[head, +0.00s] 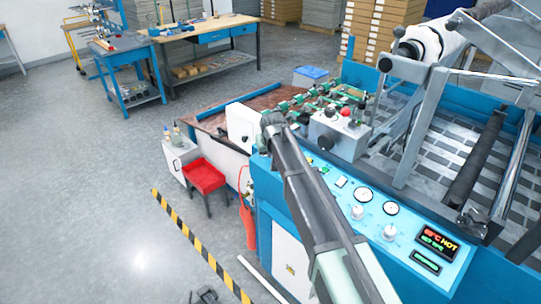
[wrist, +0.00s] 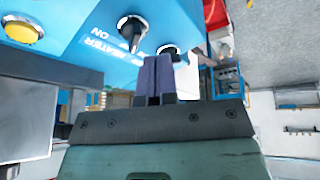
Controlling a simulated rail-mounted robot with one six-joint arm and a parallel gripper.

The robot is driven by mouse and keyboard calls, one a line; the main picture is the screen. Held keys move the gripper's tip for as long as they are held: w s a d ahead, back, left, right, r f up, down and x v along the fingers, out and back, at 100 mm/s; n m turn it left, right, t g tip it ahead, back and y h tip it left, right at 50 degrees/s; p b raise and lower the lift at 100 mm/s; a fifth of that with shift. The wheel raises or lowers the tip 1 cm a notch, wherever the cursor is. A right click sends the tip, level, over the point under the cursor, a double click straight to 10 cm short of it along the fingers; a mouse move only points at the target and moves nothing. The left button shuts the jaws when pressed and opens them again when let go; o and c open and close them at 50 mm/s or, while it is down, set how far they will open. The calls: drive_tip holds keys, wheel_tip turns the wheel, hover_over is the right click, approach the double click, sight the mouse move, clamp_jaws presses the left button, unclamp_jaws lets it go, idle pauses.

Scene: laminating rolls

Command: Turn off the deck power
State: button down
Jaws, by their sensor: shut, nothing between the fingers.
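In the wrist view my gripper (wrist: 153,82) is shut, with nothing between its dark fingers. The fingertips are close to a light blue control panel (wrist: 85,35), seen tilted. A black rotary switch (wrist: 132,32) stands on the panel just above and left of the fingers. Lettering beside it seems to read HEATER and ON. A second dark switch (wrist: 170,52) sits just beyond the fingertips, partly hidden; I cannot tell whether they touch. No label saying deck power is readable. In the head view my arm crosses the panel (head: 405,235), and my fingers cannot be made out.
A yellow button (wrist: 24,31) is at the wrist view's upper left. In the head view a lit HOT display (head: 437,241), gauges and knobs sit on the panel. A grey control box (head: 338,135) stands behind it.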

sight(269, 163)
drive_tip(key=b+x, duration=0.3)
drive_tip(key=x, duration=0.2)
drive_tip(key=shift+s+f, duration=0.1)
drive_tip(key=w+r+p, duration=0.1)
drive_tip(key=w+a+r, duration=0.1)
drive_tip(key=w, duration=0.1)
drive_tip(key=shift+p, duration=0.4)
drive_tip(key=shift+w+a, duration=0.15)
drive_tip(key=shift+w, duration=0.1)
drive_tip(key=shift+w, duration=0.15)
drive_tip(key=shift+n, duration=0.3)
